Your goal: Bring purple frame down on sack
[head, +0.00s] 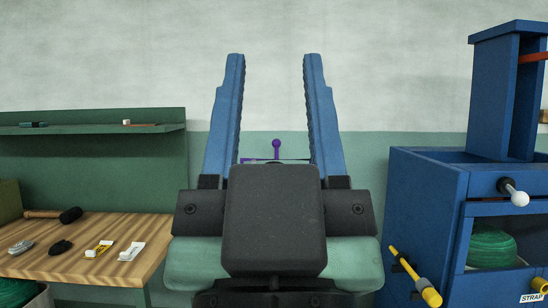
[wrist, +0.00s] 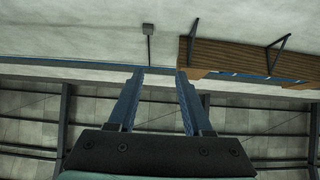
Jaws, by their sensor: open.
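My gripper (head: 274,75) stands upright in the middle of the head view, its two blue fingers spread apart with nothing between the tips. In the wrist view its open fingers (wrist: 158,72) point up toward a wall and the ceiling. A purple frame (head: 262,160) shows as a thin bar with a purple knob on a short post, low between the fingers and behind the gripper. Most of it is hidden by the gripper body, and it is apart from the fingers. I cannot make out the sack in either view.
A wooden bench (head: 122,255) at left holds a mallet (head: 55,215) and several small items, below a green shelf (head: 95,128). At right stands a blue cabinet (head: 425,215) with a yellow handle (head: 412,274), a white-knobbed lever (head: 514,192) and green coiled material (head: 490,247). Air above the gripper is clear.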

